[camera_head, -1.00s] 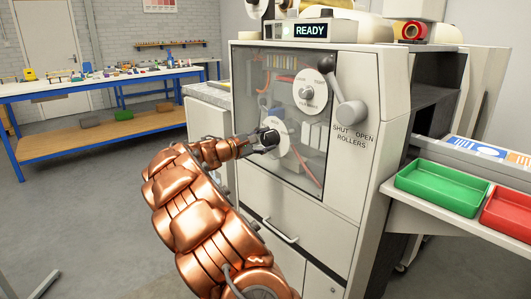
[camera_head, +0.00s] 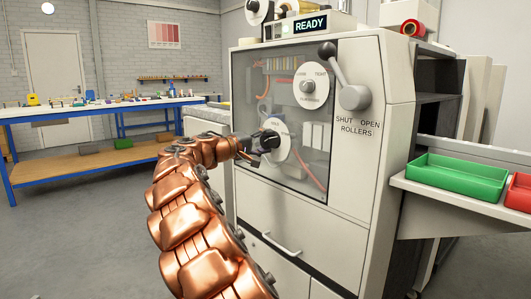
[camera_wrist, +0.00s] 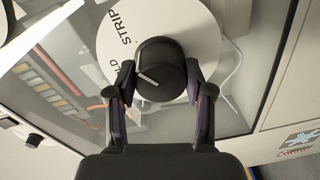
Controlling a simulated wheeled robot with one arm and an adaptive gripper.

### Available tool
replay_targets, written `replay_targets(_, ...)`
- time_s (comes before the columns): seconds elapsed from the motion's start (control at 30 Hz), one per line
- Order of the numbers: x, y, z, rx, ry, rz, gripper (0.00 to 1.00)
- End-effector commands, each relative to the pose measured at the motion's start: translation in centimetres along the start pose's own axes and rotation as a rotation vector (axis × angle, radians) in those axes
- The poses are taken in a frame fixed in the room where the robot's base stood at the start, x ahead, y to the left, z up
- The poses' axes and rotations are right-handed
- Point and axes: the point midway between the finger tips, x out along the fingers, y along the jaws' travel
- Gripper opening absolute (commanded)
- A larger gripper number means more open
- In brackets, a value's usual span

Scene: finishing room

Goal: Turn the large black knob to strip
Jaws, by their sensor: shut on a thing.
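The white pointer line on the knob points up and left, towards letters ending in "LD". The word "STRIP" is further up the dial from them. In the head view the knob (camera_head: 270,140) is on the lower dial (camera_head: 281,150), with my gripper (camera_head: 261,144) at it from the left.
A second dial with a smaller grey knob (camera_head: 307,87) is above. A grey lever (camera_head: 345,80) marked for rollers stands to the right. The display (camera_head: 310,25) reads "READY". Green (camera_head: 458,178) and red trays lie on a right shelf. A workbench (camera_head: 60,108) is at left.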

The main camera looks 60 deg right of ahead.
Motion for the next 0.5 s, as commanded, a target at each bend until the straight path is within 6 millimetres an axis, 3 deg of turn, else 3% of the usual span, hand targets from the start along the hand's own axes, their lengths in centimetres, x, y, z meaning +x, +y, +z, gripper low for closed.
replay_targets(0.5,0.03,-0.06,0.08,0.096,0.001,0.0,0.17)
